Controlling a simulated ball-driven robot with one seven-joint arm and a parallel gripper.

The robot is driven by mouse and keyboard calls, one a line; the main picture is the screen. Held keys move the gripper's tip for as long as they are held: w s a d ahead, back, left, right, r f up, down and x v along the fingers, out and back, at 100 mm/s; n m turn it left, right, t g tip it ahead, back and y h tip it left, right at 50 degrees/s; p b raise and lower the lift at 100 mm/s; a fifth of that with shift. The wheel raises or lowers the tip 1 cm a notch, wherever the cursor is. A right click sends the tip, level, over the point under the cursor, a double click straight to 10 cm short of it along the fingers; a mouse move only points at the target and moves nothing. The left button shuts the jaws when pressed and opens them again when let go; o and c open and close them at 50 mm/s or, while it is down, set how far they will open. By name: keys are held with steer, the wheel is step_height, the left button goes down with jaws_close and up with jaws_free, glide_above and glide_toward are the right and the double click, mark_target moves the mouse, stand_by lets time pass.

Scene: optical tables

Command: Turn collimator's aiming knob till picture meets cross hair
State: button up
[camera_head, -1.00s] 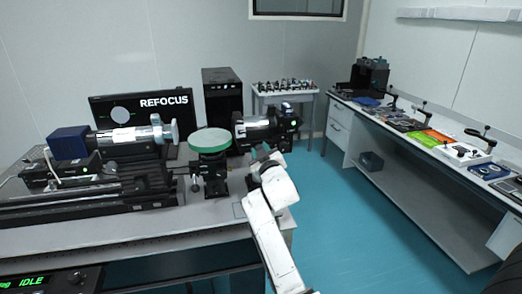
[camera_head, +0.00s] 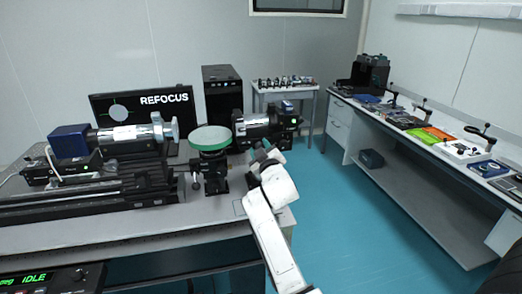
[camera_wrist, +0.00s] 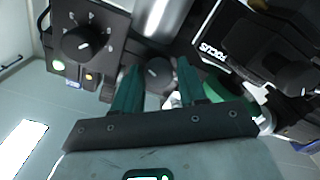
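The monitor (camera_head: 160,98) at the back of the bench reads "REFOCUS" and shows a pale disc with thin cross lines. A black and silver barrel instrument (camera_head: 252,134) stands at the bench's right end. Another, with a blue box and pale barrel (camera_head: 124,136), stands at the left. I cannot tell which is the collimator. My gripper (camera_head: 264,150) is beside the right instrument. In the wrist view its green fingers (camera_wrist: 160,65) are open, with a small dark knob (camera_wrist: 157,74) showing between their tips; contact is unclear. A larger dialled knob (camera_wrist: 82,43) is at upper left.
A green-rimmed round plate (camera_head: 210,138) stands close left of my gripper. A black tower (camera_head: 221,92) is behind it. A side bench (camera_head: 430,190) with tools runs along the right. Blue floor (camera_head: 330,215) between is clear. A front panel reads "IDLE" (camera_head: 34,278).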

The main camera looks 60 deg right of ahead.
steer(key=shift+o, duration=1.3)
steer(key=b+v, duration=0.2)
steer(key=v, duration=0.8)
steer(key=shift+s+a, duration=0.25)
steer(key=shift+s, duration=0.1)
steer(key=s+a+f+g+y, duration=0.2)
steer(key=a+f+y, duration=0.3)
steer(key=a+f, duration=0.45)
steer(key=s+a+f+g+y, duration=0.2)
steer(key=a+f+y, duration=0.2)
steer(key=a+f, duration=0.55)
steer(key=s+a+f+n+g+y, duration=0.2)
steer(key=s+a+f+g+y, duration=0.2)
steer(key=s+a, duration=0.8)
step_height(320, 180, down, 5)
steer(key=s+g, duration=0.1)
steer(key=g, duration=0.1)
steer(key=shift+s+a+r+g+y, duration=0.2)
steer(key=shift+s+a+g+y, duration=0.1)
steer(key=shift+s, duration=0.05)
